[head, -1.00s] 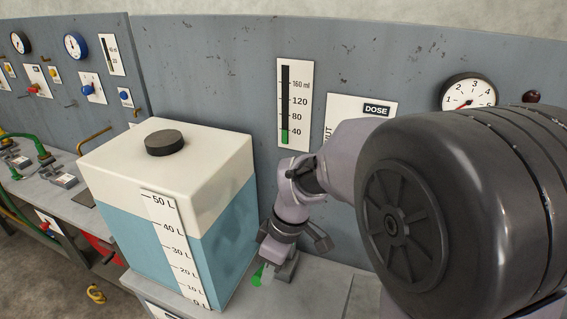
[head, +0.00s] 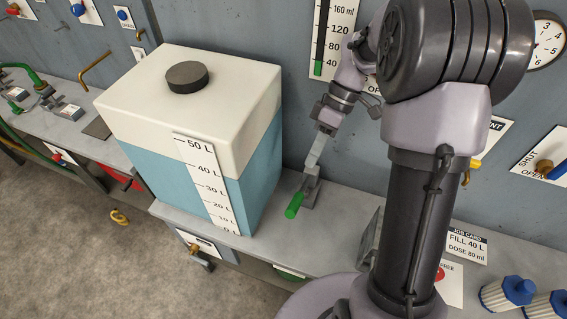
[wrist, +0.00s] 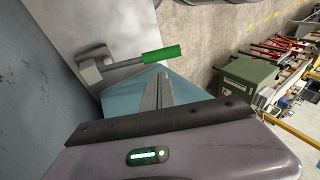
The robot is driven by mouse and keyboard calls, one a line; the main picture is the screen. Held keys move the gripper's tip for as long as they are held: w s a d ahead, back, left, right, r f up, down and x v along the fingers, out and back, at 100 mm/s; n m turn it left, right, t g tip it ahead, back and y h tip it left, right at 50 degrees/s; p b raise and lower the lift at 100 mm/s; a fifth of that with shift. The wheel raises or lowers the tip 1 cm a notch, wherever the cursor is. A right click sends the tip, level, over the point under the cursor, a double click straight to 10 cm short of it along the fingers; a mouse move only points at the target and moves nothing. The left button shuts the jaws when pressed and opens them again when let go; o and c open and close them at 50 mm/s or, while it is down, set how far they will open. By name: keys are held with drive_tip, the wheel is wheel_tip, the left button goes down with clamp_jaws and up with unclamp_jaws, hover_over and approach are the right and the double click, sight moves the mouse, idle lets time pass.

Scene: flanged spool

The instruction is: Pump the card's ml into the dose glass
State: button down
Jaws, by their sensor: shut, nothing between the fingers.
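The job card (head: 465,246) reads FILL 40 L, DOSE 80 ml. The dose glass (head: 333,38) is a dark strip on the back panel with an ml scale; its green fill stands around the 40 mark. A small lever with a green handle (head: 294,206) sits on the bench right of the tank, and its handle also shows in the wrist view (wrist: 162,54). My gripper (head: 314,162) is shut and empty, close over the lever's grey base in the head view. In the wrist view its fingers (wrist: 164,90) appear apart from the green handle.
A large tank (head: 190,115) with a black cap stands left of my gripper; its blue liquid is near 40 L. A red button (head: 440,274), a blue SHUT/OPEN valve handle (head: 558,170) and blue-capped bottles (head: 515,292) are at right. My arm hides part of the panel.

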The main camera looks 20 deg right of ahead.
sight(297, 201)
drive_tip(key=b+x, duration=0.1)
drive_tip(key=x, duration=0.2)
drive_tip(key=s+b+x, duration=0.1)
drive_tip(key=b+x, duration=0.1)
drive_tip(key=x, duration=0.1)
drive_tip(key=b+x, duration=0.1)
drive_tip(key=x, duration=0.3)
drive_tip(key=shift+s+d+b, duration=0.15)
drive_tip(key=shift+d+b, duration=0.15)
